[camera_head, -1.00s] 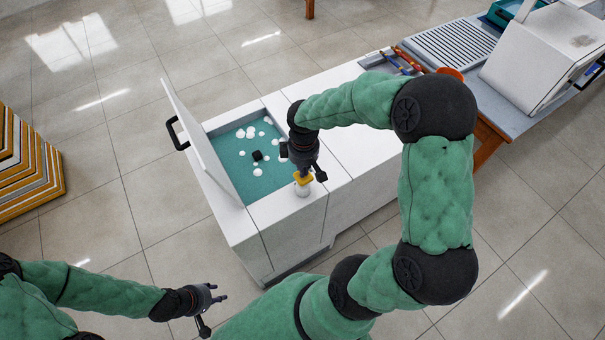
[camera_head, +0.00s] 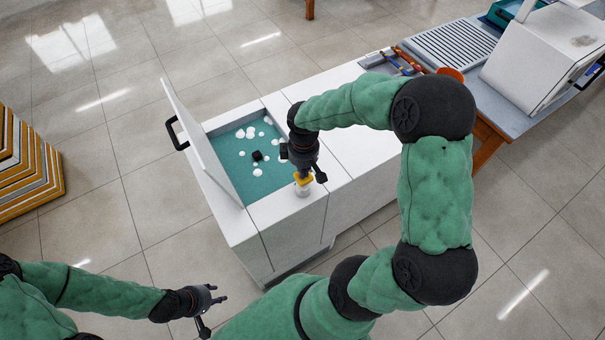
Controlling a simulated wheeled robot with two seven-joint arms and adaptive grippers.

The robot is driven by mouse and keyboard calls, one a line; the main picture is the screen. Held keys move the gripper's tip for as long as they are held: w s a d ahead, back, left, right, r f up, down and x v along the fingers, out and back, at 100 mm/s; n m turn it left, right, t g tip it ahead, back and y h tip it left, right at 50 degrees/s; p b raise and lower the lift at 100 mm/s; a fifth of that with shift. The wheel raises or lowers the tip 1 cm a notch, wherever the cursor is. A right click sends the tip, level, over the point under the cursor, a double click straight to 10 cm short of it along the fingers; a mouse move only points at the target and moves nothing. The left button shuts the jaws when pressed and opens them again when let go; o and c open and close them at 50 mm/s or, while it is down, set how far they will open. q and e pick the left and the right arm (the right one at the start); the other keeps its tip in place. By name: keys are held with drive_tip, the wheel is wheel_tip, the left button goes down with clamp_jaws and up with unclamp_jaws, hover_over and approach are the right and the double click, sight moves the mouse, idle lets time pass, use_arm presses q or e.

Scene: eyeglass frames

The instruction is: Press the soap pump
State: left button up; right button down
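The soap pump bottle (camera_head: 303,191) is small and pale with a yellow top (camera_head: 302,178). It stands upright on the white counter top beside the open basin. My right gripper (camera_head: 304,174) points down directly over the yellow top and seems to touch it. Its fingertips are partly hidden, and I cannot tell whether they are open or closed. My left gripper (camera_head: 213,305) hangs low at the bottom left, with its fingers spread and empty, away from the bottle.
A teal basin (camera_head: 236,157) with white foam blobs and a dark block (camera_head: 257,156) lies left of the bottle. Its white lid (camera_head: 196,135) stands raised. Tools lie in a tray (camera_head: 383,61) farther back. A wooden stack (camera_head: 28,170) stands at far left.

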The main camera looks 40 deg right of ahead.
drive_tip(key=shift+f+b, duration=0.7)
drive_tip(key=shift+f, duration=0.3)
drive_tip(key=shift+r, duration=0.1)
drive_tip(key=shift+r+p, duration=2.9)
drive_tip(key=shift+r, duration=0.65)
drive_tip(key=shift+f, duration=0.1)
